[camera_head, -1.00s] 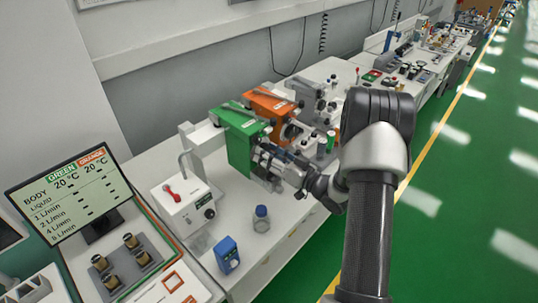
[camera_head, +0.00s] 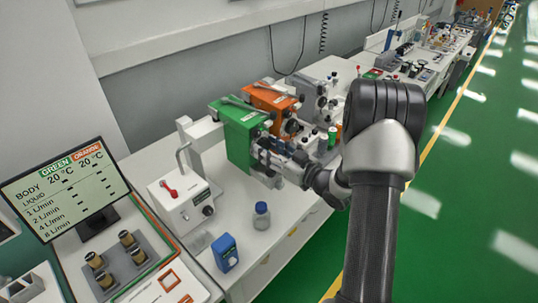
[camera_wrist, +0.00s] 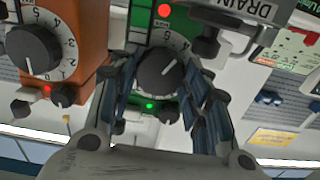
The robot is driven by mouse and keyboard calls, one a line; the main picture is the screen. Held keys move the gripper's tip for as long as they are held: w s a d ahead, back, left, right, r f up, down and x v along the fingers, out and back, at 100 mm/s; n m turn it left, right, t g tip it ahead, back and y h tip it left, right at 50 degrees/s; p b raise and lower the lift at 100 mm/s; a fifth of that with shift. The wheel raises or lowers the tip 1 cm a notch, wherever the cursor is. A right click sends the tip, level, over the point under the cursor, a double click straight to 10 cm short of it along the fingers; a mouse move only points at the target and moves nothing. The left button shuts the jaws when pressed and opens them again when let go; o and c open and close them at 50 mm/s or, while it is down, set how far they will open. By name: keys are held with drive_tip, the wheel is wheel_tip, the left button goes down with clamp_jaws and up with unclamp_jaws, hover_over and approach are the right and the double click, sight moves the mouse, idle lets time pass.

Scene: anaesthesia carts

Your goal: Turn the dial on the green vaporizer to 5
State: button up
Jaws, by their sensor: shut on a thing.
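The green vaporizer (camera_head: 240,133) stands on the white bench, left of the orange vaporizer (camera_head: 270,100). My gripper (camera_head: 264,158) reaches its front from the right. In the wrist view the dark round dial (camera_wrist: 160,75) of the green vaporizer sits between the two fingers of my gripper (camera_wrist: 163,88). The fingers are shut on the dial's sides. A light pointer line shows on the dial, and part of a numbered white scale shows around it. I cannot tell which number the pointer meets.
The orange vaporizer's own dial (camera_wrist: 33,48) is close on the left in the wrist view. A white box with a red lever (camera_head: 185,203), a small bottle (camera_head: 261,215) and a blue device (camera_head: 225,252) stand nearby. A monitor (camera_head: 65,190) is at the left.

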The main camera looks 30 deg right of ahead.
drive_tip(key=n+b, duration=0.3)
drive_tip(key=shift+f, duration=0.2)
drive_tip(key=n+b, duration=0.2)
drive_tip(key=b, duration=0.1)
drive_tip(key=shift+r, duration=0.15)
drive_tip(key=shift+n, duration=0.4)
drive_tip(key=o, duration=1.1)
drive_tip(key=v, duration=1.2)
drive_tip(key=shift+a+r, duration=0.1)
drive_tip(key=shift+a, duration=0.05)
